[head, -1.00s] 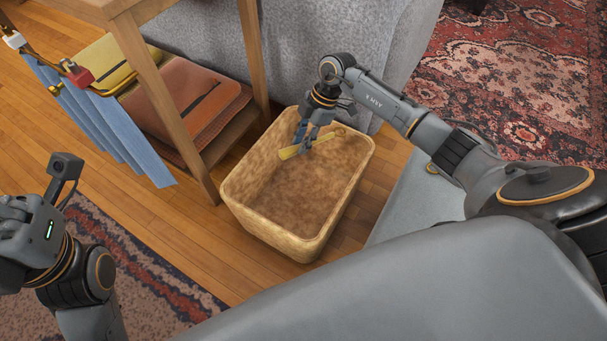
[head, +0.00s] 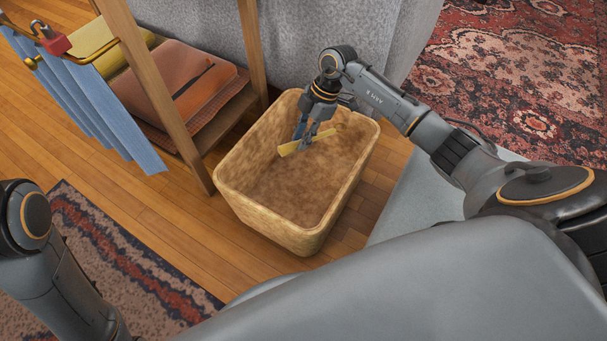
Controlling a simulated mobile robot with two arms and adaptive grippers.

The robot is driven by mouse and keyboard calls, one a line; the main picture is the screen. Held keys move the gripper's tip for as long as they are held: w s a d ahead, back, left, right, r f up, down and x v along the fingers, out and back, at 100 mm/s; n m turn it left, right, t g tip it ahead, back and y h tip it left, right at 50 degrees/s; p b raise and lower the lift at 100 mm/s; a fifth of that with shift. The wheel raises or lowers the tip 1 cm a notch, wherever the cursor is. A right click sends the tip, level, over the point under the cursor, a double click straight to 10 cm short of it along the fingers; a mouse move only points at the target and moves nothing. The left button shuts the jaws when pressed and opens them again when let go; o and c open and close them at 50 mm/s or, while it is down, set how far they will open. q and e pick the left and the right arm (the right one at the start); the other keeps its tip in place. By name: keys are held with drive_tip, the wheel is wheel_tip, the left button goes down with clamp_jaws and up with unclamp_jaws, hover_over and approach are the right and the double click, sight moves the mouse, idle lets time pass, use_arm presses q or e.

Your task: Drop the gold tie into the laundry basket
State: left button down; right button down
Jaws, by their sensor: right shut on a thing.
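The gold tie (head: 291,148) is a short, pale yellow-gold strip in the head view. My right gripper (head: 302,138) is shut on it and holds it over the far part of the laundry basket (head: 236,203). The basket is an open, tan, rectangular box on the wood floor, and its visible inside looks empty. I cannot tell how far the tie is above the basket's bottom. My left arm shows at the lower left, but its gripper is not in view.
A wooden stand (head: 158,91) with folded orange-brown cloth (head: 185,85) on its low shelf is left of the basket. Blue striped cloth (head: 85,95) hangs from a rail beside it. A grey sofa (head: 310,40) stands behind. Patterned rugs lie at lower left and upper right.

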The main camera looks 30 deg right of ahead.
drive_tip(key=c, duration=1.1)
unclamp_jaws()
drive_tip(key=shift+r, duration=0.1)
drive_tip(key=v, duration=1.1)
drive_tip(key=shift+d+r, duration=0.25)
drive_tip(key=shift+r, duration=0.1)
drive_tip(key=shift+f, duration=0.1)
